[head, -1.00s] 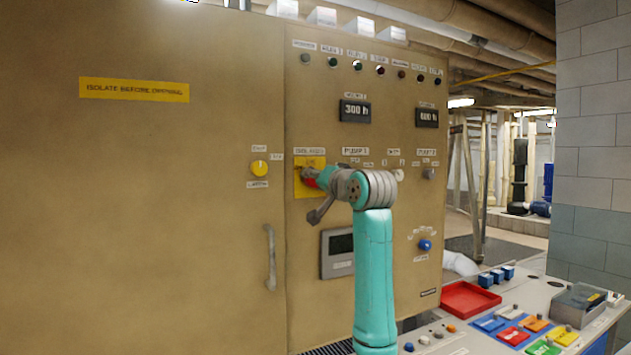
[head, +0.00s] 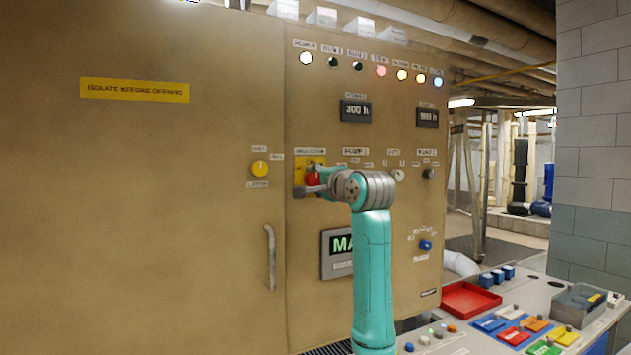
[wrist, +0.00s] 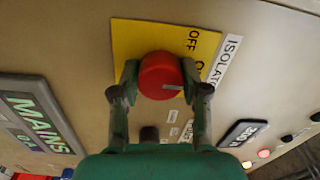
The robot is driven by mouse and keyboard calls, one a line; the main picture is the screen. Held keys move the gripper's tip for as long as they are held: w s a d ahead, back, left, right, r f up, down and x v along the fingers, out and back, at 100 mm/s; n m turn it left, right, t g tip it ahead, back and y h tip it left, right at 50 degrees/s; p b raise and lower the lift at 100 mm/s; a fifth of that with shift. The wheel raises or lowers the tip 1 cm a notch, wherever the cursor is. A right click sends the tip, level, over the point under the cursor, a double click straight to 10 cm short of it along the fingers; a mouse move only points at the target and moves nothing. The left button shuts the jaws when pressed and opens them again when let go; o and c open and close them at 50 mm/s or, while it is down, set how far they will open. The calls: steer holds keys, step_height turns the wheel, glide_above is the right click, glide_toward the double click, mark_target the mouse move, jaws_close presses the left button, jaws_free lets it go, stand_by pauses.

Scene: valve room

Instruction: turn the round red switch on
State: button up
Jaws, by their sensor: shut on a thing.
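The round red switch (head: 312,178) sits on a yellow plate on the tan cabinet door. In the wrist view the red switch (wrist: 160,76) is between my two fingers, which press on its left and right sides. A pale mark on its face points toward the right, and the plate's lettering reads "OFF" and, partly hidden, "O". My gripper (wrist: 160,84) is shut on the switch. In the head view my gripper (head: 314,186) is at the plate, partly hidden by my own wrist.
A row of lamps (head: 380,70) is at the top of the panel, several of them lit. A display (head: 341,243) reads "MA", and the wrist view shows it as "MAINS" (wrist: 38,120). A yellow knob (head: 260,168) is left of the plate. A desk with a red tray (head: 470,299) is at the lower right.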

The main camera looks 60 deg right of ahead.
steer(key=shift+m, duration=0.3)
steer(key=o, duration=1.1)
steer(key=shift+o, duration=0.2)
steer(key=v, duration=1.2)
